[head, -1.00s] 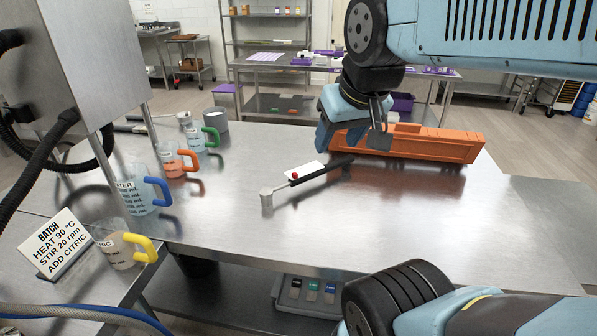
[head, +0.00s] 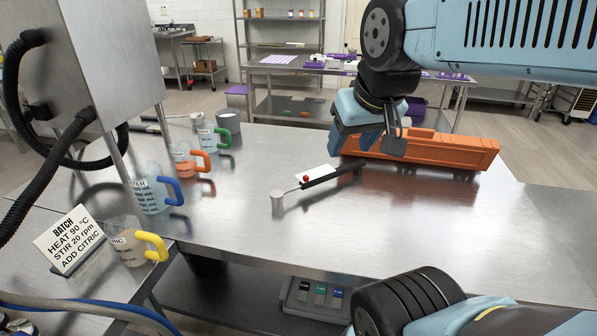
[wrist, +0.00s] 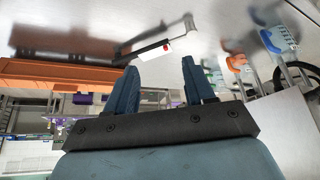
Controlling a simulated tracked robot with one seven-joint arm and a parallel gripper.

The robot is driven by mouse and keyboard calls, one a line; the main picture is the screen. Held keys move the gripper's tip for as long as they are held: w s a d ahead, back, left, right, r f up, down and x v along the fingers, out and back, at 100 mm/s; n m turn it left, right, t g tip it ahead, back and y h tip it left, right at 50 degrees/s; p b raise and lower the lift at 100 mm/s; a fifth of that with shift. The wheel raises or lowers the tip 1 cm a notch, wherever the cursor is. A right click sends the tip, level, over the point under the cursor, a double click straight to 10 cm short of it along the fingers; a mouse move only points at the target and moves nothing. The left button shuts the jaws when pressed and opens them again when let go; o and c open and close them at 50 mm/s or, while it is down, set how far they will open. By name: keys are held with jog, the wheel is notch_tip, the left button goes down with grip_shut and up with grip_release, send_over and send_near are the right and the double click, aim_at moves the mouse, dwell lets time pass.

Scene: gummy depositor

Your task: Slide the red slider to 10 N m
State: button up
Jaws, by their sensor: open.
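A torque wrench with a black handle (head: 333,175) and a silver head (head: 278,196) lies on the steel table. The red slider (head: 306,179) is a small red knob near the handle's head end; it also shows in the wrist view (wrist: 166,47). Any scale marks are too small to read. A white card (head: 318,172) lies beside the wrench. My gripper (head: 352,140) is open and empty, above the table near the far end of the handle. In the wrist view its two fingers (wrist: 160,68) are wide apart, with the wrench beyond their tips.
An orange case (head: 440,150) lies behind my gripper. Measuring jugs with blue (head: 152,196), orange (head: 184,160) and green handles line the left side. A yellow-handled jug (head: 129,247) stands nearer. The table's front middle is clear.

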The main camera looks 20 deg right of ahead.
aim_at(306, 178)
jog(key=shift+c, duration=0.4)
